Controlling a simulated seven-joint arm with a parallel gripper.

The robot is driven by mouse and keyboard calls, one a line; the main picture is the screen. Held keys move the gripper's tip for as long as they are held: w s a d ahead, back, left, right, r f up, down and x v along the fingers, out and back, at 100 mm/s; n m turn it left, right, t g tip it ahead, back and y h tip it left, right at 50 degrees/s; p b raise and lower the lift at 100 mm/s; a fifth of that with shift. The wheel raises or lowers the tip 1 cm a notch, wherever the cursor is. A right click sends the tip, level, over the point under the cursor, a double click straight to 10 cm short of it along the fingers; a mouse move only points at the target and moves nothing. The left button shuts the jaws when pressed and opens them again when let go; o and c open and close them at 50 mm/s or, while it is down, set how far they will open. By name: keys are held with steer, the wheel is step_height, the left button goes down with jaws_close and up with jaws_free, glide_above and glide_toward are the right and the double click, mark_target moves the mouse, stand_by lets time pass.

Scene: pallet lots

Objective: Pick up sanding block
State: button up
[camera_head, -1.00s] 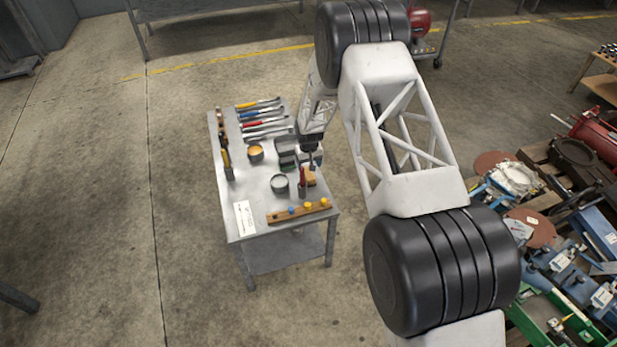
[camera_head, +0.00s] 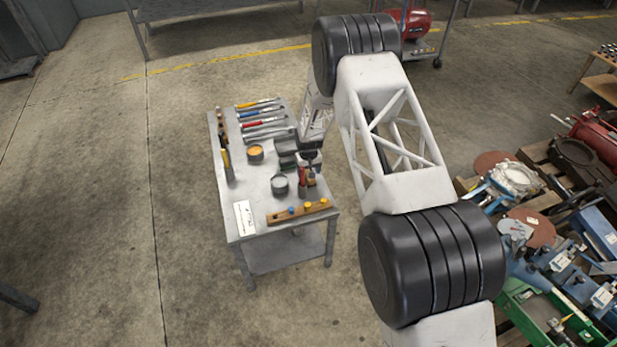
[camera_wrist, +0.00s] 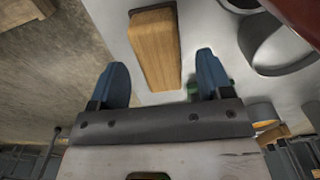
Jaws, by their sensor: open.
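The sanding block looks to be the tan wooden block (camera_wrist: 155,48) in the wrist view. It lies on the light grey tabletop, ahead of and between my gripper's two blue fingers (camera_wrist: 163,72). The fingers are apart with nothing gripped, and the block's near end reaches toward the gap between them. I cannot tell the height left between fingertips and table. In the head view my gripper (camera_head: 311,165) is over the right side of the table and hides most of the block.
On the table (camera_head: 233,196) stand an orange-filled cup (camera_head: 255,153), a grey cup (camera_head: 279,184) and a holder with red tools (camera_head: 302,180) close to my gripper. A wooden strip with coloured knobs (camera_head: 300,212) lies at the front edge. Several hand tools (camera_head: 258,114) lie at the back.

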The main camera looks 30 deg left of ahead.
steer(key=shift+f, duration=1.3)
steer(key=c, duration=1.1)
steer(key=shift+r, duration=0.1)
steer(key=shift+r, duration=4.95)
